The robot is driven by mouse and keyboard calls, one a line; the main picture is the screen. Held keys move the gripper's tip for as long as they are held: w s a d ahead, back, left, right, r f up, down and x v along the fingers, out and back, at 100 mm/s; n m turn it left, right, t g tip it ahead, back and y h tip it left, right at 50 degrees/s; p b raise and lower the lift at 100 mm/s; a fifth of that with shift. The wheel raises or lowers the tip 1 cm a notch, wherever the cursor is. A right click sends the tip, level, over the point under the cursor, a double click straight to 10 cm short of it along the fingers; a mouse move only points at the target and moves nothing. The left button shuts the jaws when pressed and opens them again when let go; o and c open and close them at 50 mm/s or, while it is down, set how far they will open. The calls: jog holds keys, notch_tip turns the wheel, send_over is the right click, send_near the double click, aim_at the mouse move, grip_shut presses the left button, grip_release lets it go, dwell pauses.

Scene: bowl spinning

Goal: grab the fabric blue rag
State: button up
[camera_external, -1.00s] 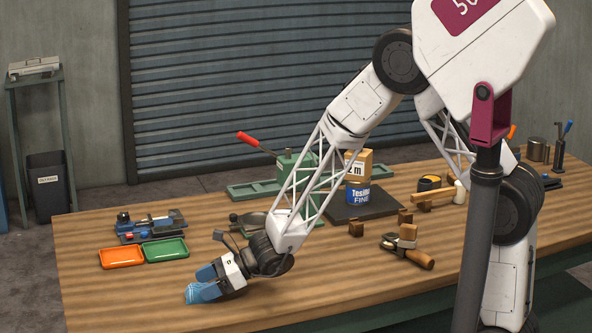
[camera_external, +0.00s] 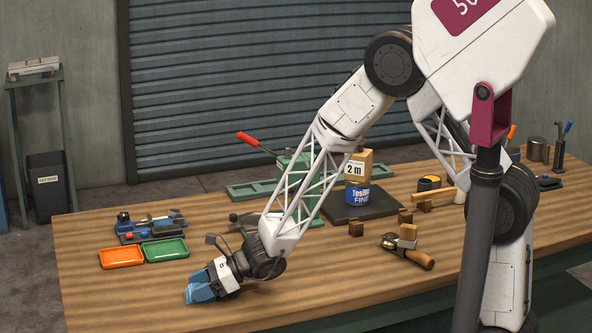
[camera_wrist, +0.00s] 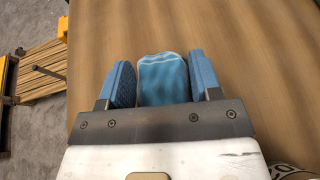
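The blue fabric rag (camera_external: 197,294) lies on the wooden table near its front left, partly hidden by my gripper (camera_external: 208,281). In the wrist view the rag (camera_wrist: 163,84) is a light blue folded piece between my two blue fingers (camera_wrist: 162,76). The fingers stand wide apart, one on each side of it. My gripper is open and low over the table.
An orange tray (camera_external: 122,257) and a green tray (camera_external: 166,250) sit behind the rag, with blue tools (camera_external: 150,228) beyond. Wood blocks and a hand plane (camera_external: 408,252) are to the right. The table (camera_external: 320,300) is clear around the rag.

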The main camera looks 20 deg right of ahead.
jog(key=c, duration=0.6)
jog(key=shift+o, duration=0.2)
jog(key=shift+r, duration=0.1)
jog(key=shift+r, duration=0.75)
notch_tip(320, 180, up, 2)
jog(key=shift+r, duration=0.1)
jog(key=s+d, duration=0.7)
jog(key=s+d+r, duration=0.1)
jog(key=s+d, duration=0.3)
jog(key=shift+s+d, duration=0.15)
